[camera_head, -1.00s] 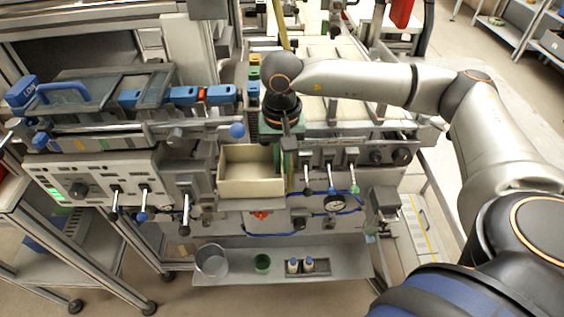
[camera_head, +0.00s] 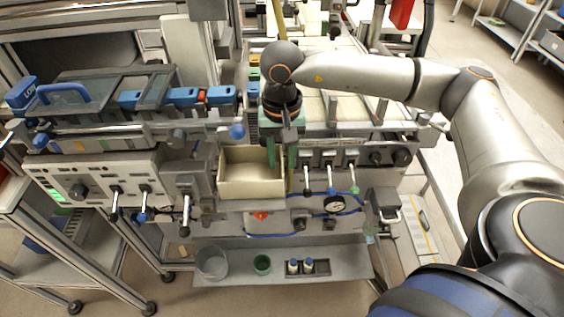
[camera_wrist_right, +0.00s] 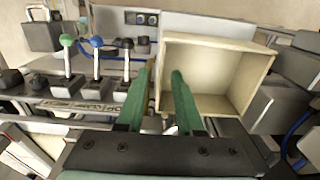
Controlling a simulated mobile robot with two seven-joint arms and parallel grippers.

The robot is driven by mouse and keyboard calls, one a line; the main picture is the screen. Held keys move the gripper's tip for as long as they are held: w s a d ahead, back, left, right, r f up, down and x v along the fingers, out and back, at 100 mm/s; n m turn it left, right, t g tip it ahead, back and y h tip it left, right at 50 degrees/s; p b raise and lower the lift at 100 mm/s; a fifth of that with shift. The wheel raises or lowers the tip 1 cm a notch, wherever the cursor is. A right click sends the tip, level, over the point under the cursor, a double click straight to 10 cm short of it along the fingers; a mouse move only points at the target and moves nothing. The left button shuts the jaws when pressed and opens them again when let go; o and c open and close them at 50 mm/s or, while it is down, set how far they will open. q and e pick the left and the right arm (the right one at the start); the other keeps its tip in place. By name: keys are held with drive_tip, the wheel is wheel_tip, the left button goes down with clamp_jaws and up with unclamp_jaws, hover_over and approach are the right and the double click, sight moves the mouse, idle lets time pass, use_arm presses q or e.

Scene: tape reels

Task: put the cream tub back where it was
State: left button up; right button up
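The cream tub (camera_head: 252,188) is an open, empty rectangular box at the front middle of the machine in the head view. In the right wrist view the tub (camera_wrist_right: 245,52) fills the right of the picture. My right gripper (camera_head: 283,160) points down at the tub's right wall. In the wrist view its two green fingers (camera_wrist_right: 163,75) are apart, with one inside the tub and one outside, and the wall's edge between them. I see gaps beside the wall; the fingertips' depth is hard to judge. My left gripper is not in view.
Levers with coloured knobs (camera_head: 330,180) and a gauge (camera_head: 334,204) stand just right of the tub. A grey lever block (camera_head: 187,195) is at its left. A lower shelf (camera_head: 340,264) holds a clear beaker (camera_head: 211,262), a green cup (camera_head: 262,263) and small bottles (camera_head: 301,266).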

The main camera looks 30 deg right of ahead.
wheel_tip(320, 180, up, 10)
drive_tip(key=s, duration=0.1)
drive_tip(key=shift+a+r+b, duration=0.25)
drive_tip(key=shift+b, duration=0.1)
